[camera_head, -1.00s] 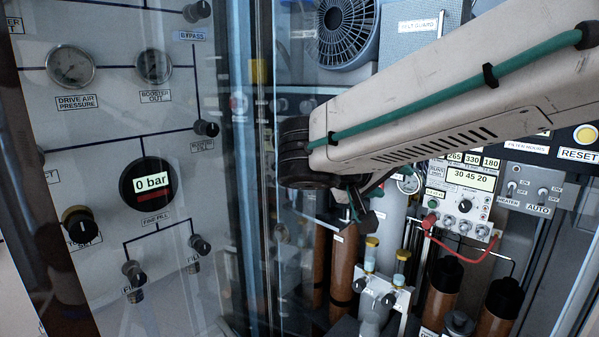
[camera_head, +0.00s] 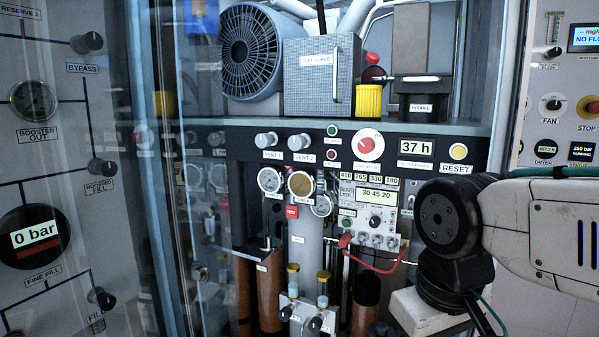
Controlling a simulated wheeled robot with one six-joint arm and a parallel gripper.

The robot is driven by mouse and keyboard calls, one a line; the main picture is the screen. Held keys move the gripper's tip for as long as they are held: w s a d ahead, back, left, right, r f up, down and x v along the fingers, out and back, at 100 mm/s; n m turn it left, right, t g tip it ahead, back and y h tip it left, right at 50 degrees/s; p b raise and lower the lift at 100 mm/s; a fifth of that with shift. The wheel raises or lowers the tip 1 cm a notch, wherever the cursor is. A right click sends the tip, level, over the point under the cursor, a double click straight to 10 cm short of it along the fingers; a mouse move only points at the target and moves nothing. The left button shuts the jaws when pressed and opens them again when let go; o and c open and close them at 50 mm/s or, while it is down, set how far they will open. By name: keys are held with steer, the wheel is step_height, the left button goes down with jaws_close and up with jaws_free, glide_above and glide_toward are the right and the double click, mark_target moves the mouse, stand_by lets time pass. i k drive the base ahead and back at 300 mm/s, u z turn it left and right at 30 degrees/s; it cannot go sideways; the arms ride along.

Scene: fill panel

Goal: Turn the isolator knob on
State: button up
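The isolator knob (camera_head: 367,143) is a red rotary knob on a round white plate. It sits on the dark control strip in the middle of the cabinet, and the label below it is too small to read surely. A small mark shows on its face, but I cannot tell its position. My arm comes in from the right, with its dark round joint to the right of the knob and below it. Nothing of mine touches the knob. My gripper's fingers do not show.
The Vent 1 (camera_head: 267,139) and Vent 2 (camera_head: 300,142) knobs, an hour display (camera_head: 416,146) and the yellow reset button (camera_head: 458,151) share the strip. Gauges, a control box (camera_head: 372,205) and a red hose (camera_head: 375,266) are below. A glass pane (camera_head: 185,110) stands left.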

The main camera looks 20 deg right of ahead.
mark_target(366, 145)
steer(key=z, duration=0.5)
steer(key=k, duration=1.2)
steer(key=u, duration=0.1)
steer(key=i, duration=0.8)
steer(key=u, duration=0.1)
